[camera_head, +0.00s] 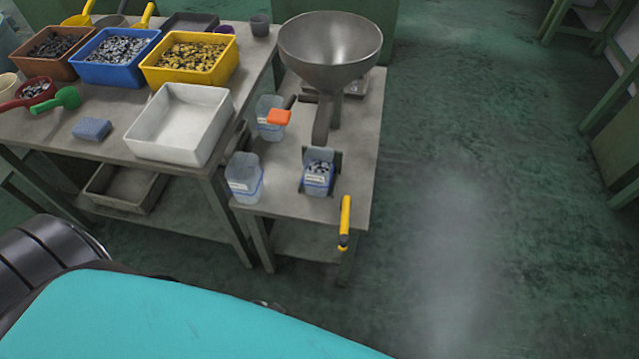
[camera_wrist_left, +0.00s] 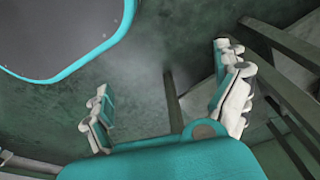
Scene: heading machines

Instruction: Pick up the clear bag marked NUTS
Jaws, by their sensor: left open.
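Three clear bags or pouches show in the head view, on the small table below the metal funnel. One clear bag (camera_head: 318,180) holds metal pieces and has a blue band. It stands upright under the funnel's chute, between dark holder plates. A second clear bag (camera_head: 244,181) stands at the table's front left corner, and a third clear bag (camera_head: 271,112) stands behind it. Both look empty. Their labels are too small to read, so I cannot tell which says NUTS. My left gripper (camera_wrist_left: 166,108) is open and empty in the left wrist view, over green floor. My right gripper is not in view.
The funnel (camera_head: 331,60) stands over the small table (camera_head: 355,150). A yellow-handled tool (camera_head: 345,222) is at its front edge. A white bin (camera_head: 180,122), a blue bin (camera_head: 112,75) and a yellow bin (camera_head: 195,85) sit on the left bench. The floor to the right is clear.

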